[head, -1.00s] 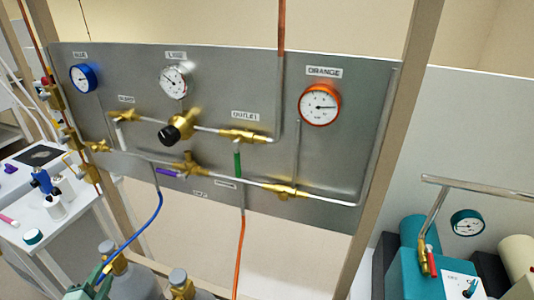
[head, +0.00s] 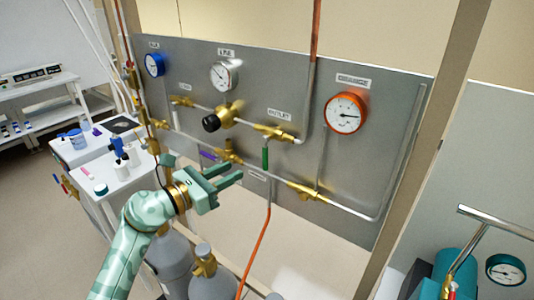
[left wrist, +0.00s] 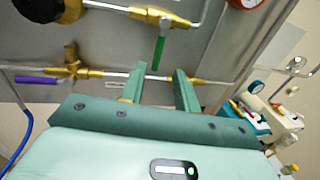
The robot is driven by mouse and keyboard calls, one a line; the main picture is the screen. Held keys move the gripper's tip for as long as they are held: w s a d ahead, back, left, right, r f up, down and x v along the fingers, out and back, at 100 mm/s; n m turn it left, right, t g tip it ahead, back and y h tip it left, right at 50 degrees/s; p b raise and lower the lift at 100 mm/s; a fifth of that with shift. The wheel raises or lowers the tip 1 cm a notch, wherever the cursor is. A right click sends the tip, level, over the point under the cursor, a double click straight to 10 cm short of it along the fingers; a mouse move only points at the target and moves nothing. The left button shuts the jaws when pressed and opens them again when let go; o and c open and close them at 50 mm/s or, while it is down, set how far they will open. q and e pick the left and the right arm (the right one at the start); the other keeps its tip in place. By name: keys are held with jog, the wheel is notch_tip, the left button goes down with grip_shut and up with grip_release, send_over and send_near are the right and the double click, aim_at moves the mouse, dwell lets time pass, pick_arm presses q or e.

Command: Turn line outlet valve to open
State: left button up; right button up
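The outlet valve (head: 272,132) is a brass body on the upper pipe of the grey panel, under the OUTLET label (head: 280,114). Its green lever (head: 265,158) hangs straight down, crosswise to the pipe. In the left wrist view the valve (left wrist: 160,18) is at the top centre, with the lever (left wrist: 158,52) below it. My left gripper (head: 235,172) is open and empty, in front of the panel, lower and to the left of the lever. In the left wrist view its fingers (left wrist: 159,80) point toward the lever, apart from it. My right gripper is out of view.
A black-knobbed regulator (head: 228,114) sits left of the valve. A lower pipe carries a valve with a purple lever (head: 208,154) and another brass valve (head: 304,191). An orange hose (head: 256,250) hangs below the panel. Gas cylinders (head: 210,280) stand beneath.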

aim_at(265, 154)
pick_arm(q)
jog(key=x, duration=1.2)
jog(key=shift+w+f+b, duration=0.1)
jog(key=shift+b, duration=0.2)
grip_shut()
